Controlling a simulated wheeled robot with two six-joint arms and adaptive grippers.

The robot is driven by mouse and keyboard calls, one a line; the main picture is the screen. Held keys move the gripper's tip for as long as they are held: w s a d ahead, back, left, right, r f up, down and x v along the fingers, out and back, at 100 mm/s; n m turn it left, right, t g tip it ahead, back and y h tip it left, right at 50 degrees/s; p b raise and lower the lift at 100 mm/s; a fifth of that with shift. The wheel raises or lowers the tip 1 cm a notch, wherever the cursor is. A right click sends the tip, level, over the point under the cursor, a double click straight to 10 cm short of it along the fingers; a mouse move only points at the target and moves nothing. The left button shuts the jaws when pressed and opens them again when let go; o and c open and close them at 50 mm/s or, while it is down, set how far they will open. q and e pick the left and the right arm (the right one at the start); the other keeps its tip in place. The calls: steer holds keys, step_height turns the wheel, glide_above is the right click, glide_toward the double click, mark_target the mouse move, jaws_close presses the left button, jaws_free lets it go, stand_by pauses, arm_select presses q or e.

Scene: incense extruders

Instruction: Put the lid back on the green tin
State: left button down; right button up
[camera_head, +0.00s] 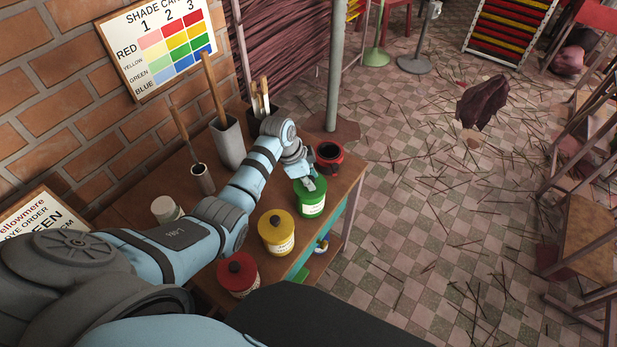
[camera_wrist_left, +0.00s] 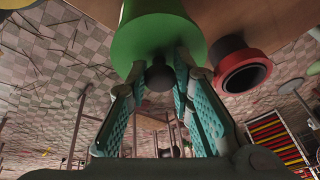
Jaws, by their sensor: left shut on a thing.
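The green tin (camera_head: 312,208) with a cream label stands at the table's right edge; it also shows in the left wrist view (camera_wrist_left: 140,8). Its green lid (camera_wrist_left: 150,38) appears to sit on its top, and I see no clear gap between them. My left gripper (camera_head: 311,184) reaches down over the tin. In the left wrist view its teal fingers (camera_wrist_left: 160,78) are shut on the dark round knob (camera_wrist_left: 160,76) of the lid. The fingers and wrist hide part of the lid in the head view. My right gripper is not in view.
A dark pot with a red rim (camera_head: 329,157) stands close behind the green tin. A yellow tin (camera_head: 277,236) and a red tin (camera_head: 238,275) stand nearer, both lidded. A grey holder (camera_head: 228,146) and a white jar (camera_head: 165,208) stand left of my arm on the wooden table (camera_head: 152,180).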

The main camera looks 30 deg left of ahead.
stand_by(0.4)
arm_select(q)
steer(key=c, duration=0.8)
jaws_free()
steer(key=shift+c, duration=0.2)
step_height(320, 180, up, 3)
steer(key=p, duration=0.3)
steer(key=shift+f, duration=0.2)
step_height(320, 180, up, 2)
steer(key=shift+r+p, duration=0.1)
steer(key=shift+p, duration=0.65)
steer(key=shift+r, duration=1.1)
